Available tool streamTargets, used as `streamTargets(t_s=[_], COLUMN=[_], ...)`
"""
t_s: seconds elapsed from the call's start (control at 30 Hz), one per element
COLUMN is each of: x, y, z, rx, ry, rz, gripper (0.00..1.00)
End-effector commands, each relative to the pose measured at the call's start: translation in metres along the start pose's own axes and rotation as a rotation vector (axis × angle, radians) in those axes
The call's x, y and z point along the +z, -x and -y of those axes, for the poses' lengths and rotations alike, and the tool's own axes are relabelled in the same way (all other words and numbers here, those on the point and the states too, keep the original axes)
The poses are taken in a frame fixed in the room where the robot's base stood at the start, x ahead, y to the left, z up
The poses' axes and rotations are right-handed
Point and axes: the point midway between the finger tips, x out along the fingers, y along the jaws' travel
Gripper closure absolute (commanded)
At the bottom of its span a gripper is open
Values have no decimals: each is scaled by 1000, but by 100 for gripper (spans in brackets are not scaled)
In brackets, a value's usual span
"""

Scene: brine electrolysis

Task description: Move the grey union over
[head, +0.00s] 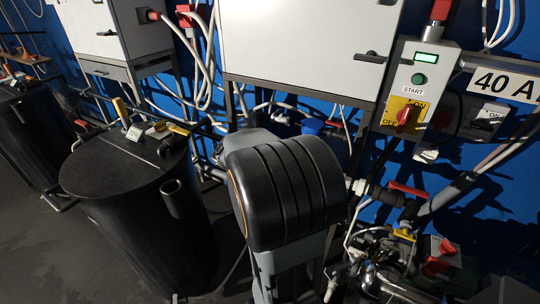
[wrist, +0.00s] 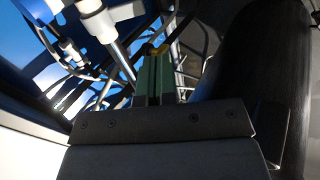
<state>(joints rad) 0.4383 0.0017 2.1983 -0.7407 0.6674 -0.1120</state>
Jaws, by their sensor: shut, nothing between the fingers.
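I cannot make out for certain which fitting is the grey union. In the wrist view a pale pipe with a thick white collar (wrist: 101,22) runs down from the upper left, to the left of my fingers. My gripper (wrist: 156,52) shows there with its two greenish fingers side by side, shut and empty. A small yellowish part shows just beyond the fingertips; I cannot tell whether they touch it. In the head view my own dark arm link fills the middle, and the gripper is hidden behind it.
A black tank (head: 135,225) stands left of my arm in the head view. A grey cabinet (head: 300,50) hangs on the blue wall behind. A control box (head: 413,90) and red-handled valve (head: 408,189) are at right, above crowded pipes. Grey floor shows at lower left.

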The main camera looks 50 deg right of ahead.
Motion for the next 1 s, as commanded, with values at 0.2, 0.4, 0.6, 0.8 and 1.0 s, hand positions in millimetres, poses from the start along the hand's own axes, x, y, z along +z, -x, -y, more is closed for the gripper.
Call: streamTargets(t_s=[0.2,0.4,0.6,0.8,1.0], x=[2,4,5,5,6], y=[7,-16,-55,-91,-116], z=[-33,-36,-37,-38,-40], rx=[33,37,36,36,37], ry=[38,47,47,46,45], rz=[19,26,25,24,23], gripper=[100,100,100,100,100])
